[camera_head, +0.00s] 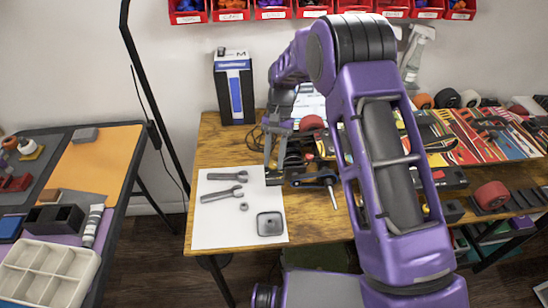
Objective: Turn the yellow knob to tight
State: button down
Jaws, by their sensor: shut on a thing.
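The white sheet (212,225) holds wrenches (222,193), a nut and a dark square part (270,224). Screwdriver (318,178) lies to the right, with tools and tape rolls beyond. Red bins (232,15) hang above.

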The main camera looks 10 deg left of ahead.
jog(key=c, duration=0.6)
grip_release()
jog(key=p+v, duration=0.1)
jog(key=v, duration=1.6)
jog(key=shift+r, duration=0.3)
